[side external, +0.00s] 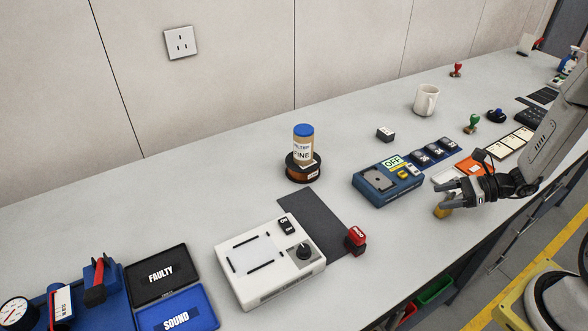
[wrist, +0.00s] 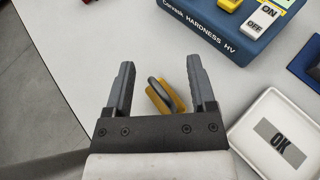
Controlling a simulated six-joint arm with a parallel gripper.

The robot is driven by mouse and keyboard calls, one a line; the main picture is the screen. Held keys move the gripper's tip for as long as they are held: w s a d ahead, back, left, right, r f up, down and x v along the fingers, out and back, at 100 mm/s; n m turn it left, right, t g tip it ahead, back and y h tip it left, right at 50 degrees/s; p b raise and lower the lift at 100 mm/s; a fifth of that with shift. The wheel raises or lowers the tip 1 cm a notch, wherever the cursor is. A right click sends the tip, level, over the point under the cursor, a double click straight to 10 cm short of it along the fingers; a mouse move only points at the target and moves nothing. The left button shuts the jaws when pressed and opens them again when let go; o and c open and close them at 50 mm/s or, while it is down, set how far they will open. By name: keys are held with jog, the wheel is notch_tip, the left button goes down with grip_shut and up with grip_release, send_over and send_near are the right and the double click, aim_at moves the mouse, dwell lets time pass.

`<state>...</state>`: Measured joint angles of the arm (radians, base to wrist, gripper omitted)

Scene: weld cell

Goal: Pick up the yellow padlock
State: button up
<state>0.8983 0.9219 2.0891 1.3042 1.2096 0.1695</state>
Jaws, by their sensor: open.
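The yellow padlock (wrist: 177,99) lies on the bench with its dark grey shackle towards the left in the wrist view. It also shows as a small yellow shape (side external: 442,212) under my gripper in the side view, partly hidden by the fingers. My gripper (wrist: 161,76) is open, with one finger on each side of the padlock. The padlock is nearer the right finger. The side view shows my gripper (side external: 445,198) just above the padlock, near the bench's front edge. I cannot tell whether either finger touches it.
A blue hardness tester (side external: 388,184) stands close by, behind the padlock. A white tray marked OK (wrist: 257,115) is right of my gripper in the wrist view. The bench edge is near on the left there. Bare bench (side external: 385,240) lies left of the padlock in the side view.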

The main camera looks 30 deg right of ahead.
grip_shut()
dwell(0.3)
jog(key=shift+r, duration=0.15)
notch_tip(320, 180, up, 10)
dwell(1.0)
dwell(0.5)
